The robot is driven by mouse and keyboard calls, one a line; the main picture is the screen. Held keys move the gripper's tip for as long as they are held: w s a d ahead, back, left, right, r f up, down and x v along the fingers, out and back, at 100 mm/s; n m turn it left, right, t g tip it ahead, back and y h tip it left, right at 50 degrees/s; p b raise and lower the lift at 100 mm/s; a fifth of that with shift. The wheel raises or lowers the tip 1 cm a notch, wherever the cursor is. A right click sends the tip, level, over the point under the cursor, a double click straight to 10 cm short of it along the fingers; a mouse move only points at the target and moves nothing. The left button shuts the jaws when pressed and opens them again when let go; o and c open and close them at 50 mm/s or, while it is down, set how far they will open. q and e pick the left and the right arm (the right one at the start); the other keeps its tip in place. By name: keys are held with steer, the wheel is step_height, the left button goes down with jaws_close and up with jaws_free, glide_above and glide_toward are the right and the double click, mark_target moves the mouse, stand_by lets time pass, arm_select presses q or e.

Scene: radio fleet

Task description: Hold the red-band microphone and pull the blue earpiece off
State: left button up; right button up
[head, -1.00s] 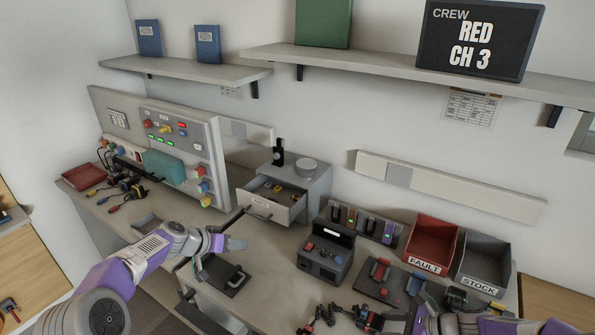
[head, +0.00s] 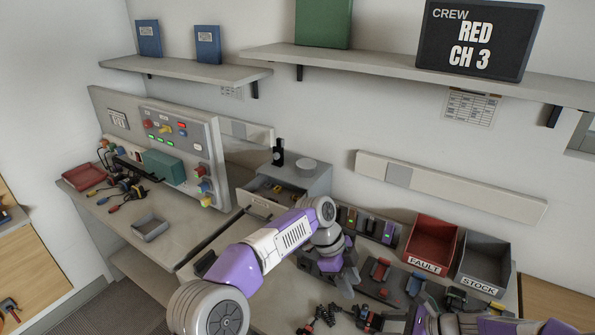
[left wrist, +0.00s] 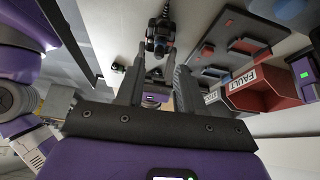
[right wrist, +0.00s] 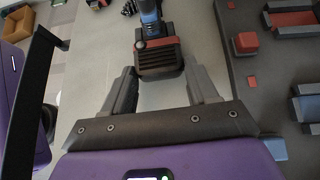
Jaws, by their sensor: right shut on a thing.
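The red-band microphone, a black body with a red band (right wrist: 158,43), lies between the fingertips of my right gripper (right wrist: 162,88), which is shut on it in the right wrist view. A blue part (right wrist: 150,14), seemingly the earpiece, is at its far end. My left gripper (head: 347,280) is open and empty above the bench, left of and behind the microphone. In the left wrist view a dark piece with a blue end (left wrist: 165,12) shows beyond my open left fingers (left wrist: 156,85).
A red FAULT bin (head: 431,243) and a grey STOCK bin (head: 484,264) stand behind at the right. A dark board with red pieces (head: 384,283) lies near the microphone. A black coiled cord (head: 325,314) lies left of it. A small grey tray (head: 150,228) sits at the left.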

mark_target(364, 312)
arm_select(q)
steer(key=shift+x, duration=4.25)
steer(key=shift+a, duration=0.1)
jaws_close()
